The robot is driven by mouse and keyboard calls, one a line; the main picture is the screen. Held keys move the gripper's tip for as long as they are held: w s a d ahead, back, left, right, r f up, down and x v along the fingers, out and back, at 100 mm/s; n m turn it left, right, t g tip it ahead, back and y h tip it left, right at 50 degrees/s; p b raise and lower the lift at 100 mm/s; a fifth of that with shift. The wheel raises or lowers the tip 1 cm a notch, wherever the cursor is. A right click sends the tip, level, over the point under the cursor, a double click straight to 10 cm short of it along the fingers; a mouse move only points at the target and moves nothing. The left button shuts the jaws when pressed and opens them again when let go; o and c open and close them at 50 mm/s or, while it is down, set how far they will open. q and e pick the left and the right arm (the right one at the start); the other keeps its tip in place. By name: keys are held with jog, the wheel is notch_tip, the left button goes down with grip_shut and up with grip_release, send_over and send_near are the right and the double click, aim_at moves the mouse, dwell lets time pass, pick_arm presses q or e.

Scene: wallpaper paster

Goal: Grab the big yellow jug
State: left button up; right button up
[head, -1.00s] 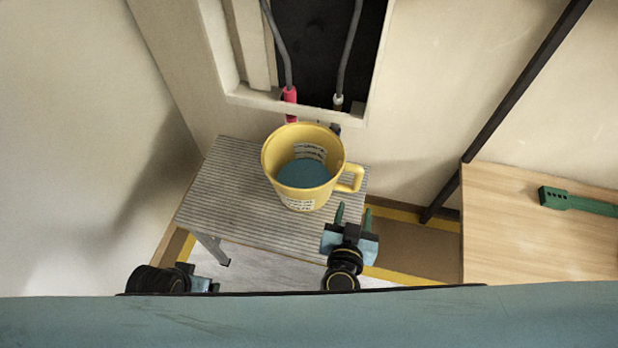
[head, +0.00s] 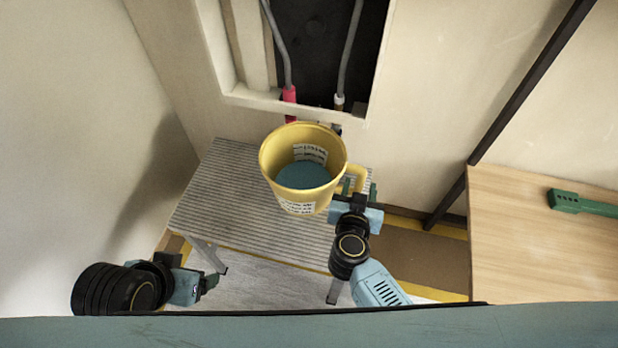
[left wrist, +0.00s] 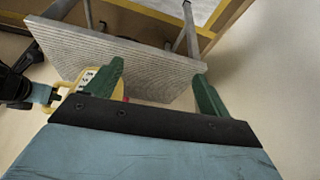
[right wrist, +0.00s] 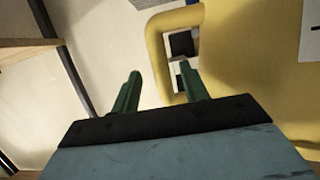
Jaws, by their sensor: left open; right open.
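The big yellow jug (head: 267,165) stands upright on a ridged grey table, with blue liquid inside and white printed labels. Its handle (head: 357,178) points right. My right gripper (head: 359,188) is open at the handle. In the right wrist view the handle (right wrist: 157,60) rises just beyond the open green fingers (right wrist: 160,90), near the right finger; I cannot tell whether they touch. My left gripper (head: 212,283) is open and empty, low at the left, away from the jug. In the left wrist view its fingers (left wrist: 160,85) are spread, with part of the jug (left wrist: 68,105) behind them.
The ridged table (head: 215,205) has free room left of the jug. Behind it is a wall opening with two grey hoses, one ending in a red fitting (head: 290,98). A wooden table (head: 530,250) with a green tool (head: 585,203) stands at the right.

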aim_at(360, 184)
jog(key=b+x, duration=0.1)
jog(key=x, duration=0.2)
jog(key=shift+s+a+f, duration=0.1)
pick_arm(q)
jog(key=w+d+r+t+h, duration=0.1)
jog(key=w+d+r+t, duration=0.1)
jog(key=w, duration=0.4)
jog(key=r+t, duration=0.1)
jog(key=t, duration=0.1)
jog(key=shift+w+d+r+t, duration=0.35)
jog(key=shift+d+r+t, duration=0.05)
pick_arm(e)
grip_shut()
